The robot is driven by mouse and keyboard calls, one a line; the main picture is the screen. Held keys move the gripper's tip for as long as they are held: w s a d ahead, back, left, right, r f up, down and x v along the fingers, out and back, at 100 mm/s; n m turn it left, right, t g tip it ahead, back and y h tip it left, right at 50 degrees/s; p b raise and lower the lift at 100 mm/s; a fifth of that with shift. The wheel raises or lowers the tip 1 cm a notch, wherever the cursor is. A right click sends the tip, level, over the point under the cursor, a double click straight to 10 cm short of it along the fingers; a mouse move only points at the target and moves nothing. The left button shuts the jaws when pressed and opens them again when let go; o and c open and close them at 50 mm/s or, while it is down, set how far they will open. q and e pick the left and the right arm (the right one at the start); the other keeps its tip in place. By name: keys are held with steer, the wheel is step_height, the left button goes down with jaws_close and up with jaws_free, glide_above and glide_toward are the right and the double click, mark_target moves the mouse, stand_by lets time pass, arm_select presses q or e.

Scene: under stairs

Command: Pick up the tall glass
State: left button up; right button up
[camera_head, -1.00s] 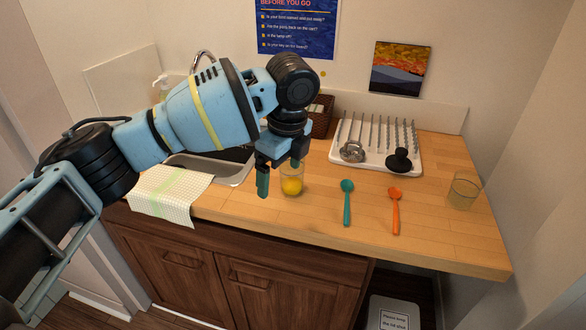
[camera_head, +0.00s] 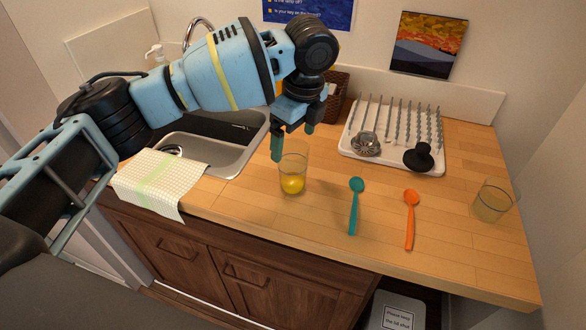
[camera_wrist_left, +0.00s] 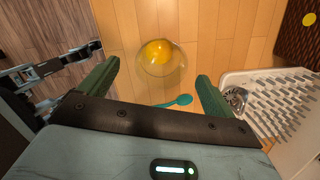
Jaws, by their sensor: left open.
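The tall clear glass (camera_head: 294,164) stands upright on the wooden counter, with something yellow in its bottom. My left gripper (camera_head: 292,141) is open and empty, with its fingers pointing down just above and behind the glass in the head view. One dark green finger shows next to the glass's upper left side; I cannot tell whether they touch. In the left wrist view the glass (camera_wrist_left: 161,60) is seen from above, beyond the gap between the open fingers (camera_wrist_left: 157,82). My right gripper is not in view.
A teal spoon (camera_head: 355,205) and an orange spoon (camera_head: 410,218) lie right of the glass. A shorter tumbler (camera_head: 492,204) stands far right. A white drying rack (camera_head: 352,151) is behind. A sink (camera_head: 225,160) and cloth (camera_head: 160,182) are at left.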

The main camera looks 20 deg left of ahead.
mark_target(292, 154)
arm_select(q)
steer(key=shift+w+a+f, duration=0.15)
steer(key=shift+w+f, duration=0.05)
steer(key=shift+f, duration=0.5)
steer(key=f, duration=0.4)
steer(key=shift+a+f, duration=0.3)
steer(key=shift+f, duration=0.1)
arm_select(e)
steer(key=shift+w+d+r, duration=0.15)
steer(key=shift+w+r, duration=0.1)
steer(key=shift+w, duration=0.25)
arm_select(q)
steer(key=c, duration=1.2)
steer(key=shift+c, duration=0.2)
steer(key=shift+r, duration=0.3)
